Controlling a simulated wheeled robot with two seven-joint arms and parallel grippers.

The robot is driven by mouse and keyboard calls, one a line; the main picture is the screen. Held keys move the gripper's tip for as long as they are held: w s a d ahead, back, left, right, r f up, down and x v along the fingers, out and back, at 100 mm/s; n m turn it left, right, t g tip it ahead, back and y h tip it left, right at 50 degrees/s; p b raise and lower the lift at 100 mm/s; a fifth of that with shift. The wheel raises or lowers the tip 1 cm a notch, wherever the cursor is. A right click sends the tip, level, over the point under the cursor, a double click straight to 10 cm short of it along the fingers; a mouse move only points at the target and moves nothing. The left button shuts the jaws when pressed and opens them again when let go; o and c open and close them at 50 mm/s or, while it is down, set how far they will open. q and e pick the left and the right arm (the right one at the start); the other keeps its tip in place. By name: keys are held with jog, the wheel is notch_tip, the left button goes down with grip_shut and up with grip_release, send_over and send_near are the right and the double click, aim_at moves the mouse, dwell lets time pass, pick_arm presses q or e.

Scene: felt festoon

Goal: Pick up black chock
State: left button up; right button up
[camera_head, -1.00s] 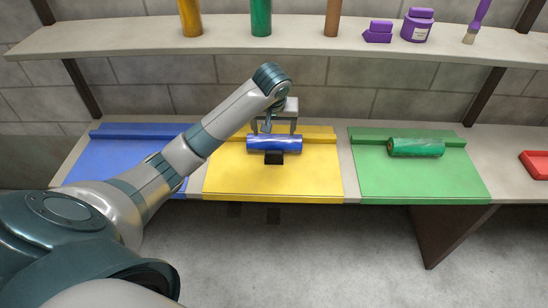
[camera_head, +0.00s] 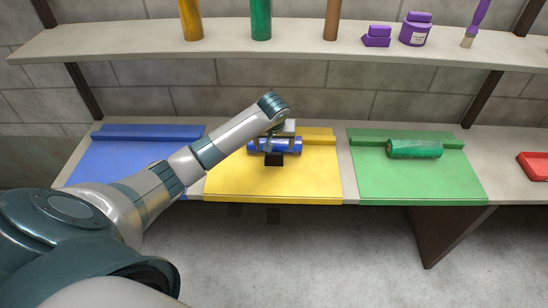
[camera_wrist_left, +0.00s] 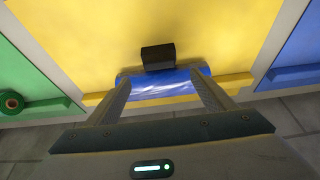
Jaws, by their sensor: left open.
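The black chock (camera_head: 274,160) is a small dark block on the yellow mat (camera_head: 235,184), at the near side of a blue roll (camera_head: 291,146). In the left wrist view the chock (camera_wrist_left: 157,58) sits against or very close to the roll (camera_wrist_left: 160,85). My left gripper (camera_head: 278,146) is open and low over the roll. In the left wrist view its two fingers (camera_wrist_left: 160,80) reach down either side across the roll, with the chock just beyond the tips. The gap between them looks empty of the chock. My right gripper does not show.
The yellow mat has a raised yellow bar (camera_head: 318,136) behind the roll. A blue mat (camera_head: 120,160) lies left and a green mat (camera_head: 415,182) with a green roll (camera_head: 414,149) lies right. A red tray (camera_head: 534,166) is far right. A shelf (camera_head: 150,38) runs above.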

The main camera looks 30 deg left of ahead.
aim_at(274, 153)
pick_arm(q)
jog(key=shift+x, duration=1.25)
jog(key=shift+f+p, duration=0.35)
jog(key=x, duration=0.1)
jog(key=p+x, duration=0.1)
jog(key=x, duration=0.1)
jog(key=shift+s, duration=0.25)
jog(key=shift+x, duration=0.85)
jog(key=shift+d, duration=0.15)
jog(key=c, duration=1.2)
